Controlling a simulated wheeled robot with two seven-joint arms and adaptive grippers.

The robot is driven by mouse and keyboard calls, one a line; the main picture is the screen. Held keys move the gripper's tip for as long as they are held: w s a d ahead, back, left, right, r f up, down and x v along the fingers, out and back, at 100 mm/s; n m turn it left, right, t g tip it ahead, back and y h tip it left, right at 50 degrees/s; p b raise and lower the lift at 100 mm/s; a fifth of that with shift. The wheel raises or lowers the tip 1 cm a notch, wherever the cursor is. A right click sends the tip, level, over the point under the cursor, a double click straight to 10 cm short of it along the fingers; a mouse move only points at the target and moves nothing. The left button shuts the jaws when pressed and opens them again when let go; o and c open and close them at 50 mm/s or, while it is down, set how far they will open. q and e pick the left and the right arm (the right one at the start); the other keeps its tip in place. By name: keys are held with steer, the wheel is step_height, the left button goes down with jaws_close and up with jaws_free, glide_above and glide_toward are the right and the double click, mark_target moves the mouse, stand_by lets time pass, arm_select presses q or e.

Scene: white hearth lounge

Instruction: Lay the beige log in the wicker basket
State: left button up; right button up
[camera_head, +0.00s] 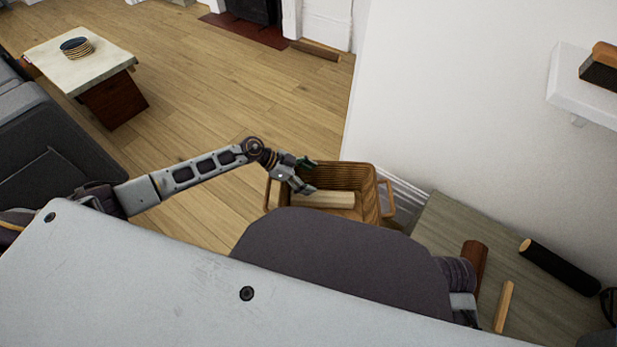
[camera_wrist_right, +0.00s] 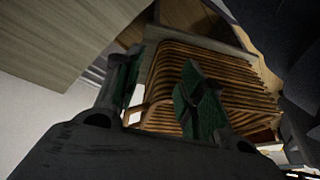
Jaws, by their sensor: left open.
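The beige log (camera_head: 325,199) lies inside the wicker basket (camera_head: 375,195), which stands on the floor beside the white wall. My left gripper (camera_head: 309,176) is open above the basket's left part, just over the log and apart from it as far as I can see. My body hides the near side of the basket. My right gripper (camera_wrist_right: 158,80) shows in the right wrist view with its green-padded fingers apart and nothing between them. The slatted side of the basket (camera_wrist_right: 222,75) is behind those fingers.
A grey wooden bench (camera_head: 440,222) on the right holds a reddish-brown log (camera_head: 475,262), a black log (camera_head: 560,266) and a light wooden stick (camera_head: 503,306). A low table (camera_head: 55,58) and a grey sofa (camera_head: 60,140) stand at the left. Open floor lies between.

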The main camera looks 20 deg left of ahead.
arm_select(q)
steer(key=shift+r, duration=0.15)
arm_select(e)
steer(key=shift+f, duration=0.1)
arm_select(q)
steer(key=p+v, duration=0.1)
steer(key=v, duration=0.2)
steer(key=p+v, duration=0.1)
steer(key=v, duration=0.7)
steer(key=shift+d+r+p, duration=0.25)
steer(key=shift+r+p, duration=0.1)
steer(key=shift+p, duration=0.05)
steer(key=shift+v, duration=0.75)
arm_select(e)
steer(key=shift+s+d+r+g+h, duration=0.15)
steer(key=shift+d+g+h, duration=0.1)
steer(key=shift+d, duration=0.1)
steer(key=shift+s+d+r+g+h, duration=0.1)
steer(key=shift+s+d+g+h, duration=0.05)
steer(key=shift+d+g, duration=0.15)
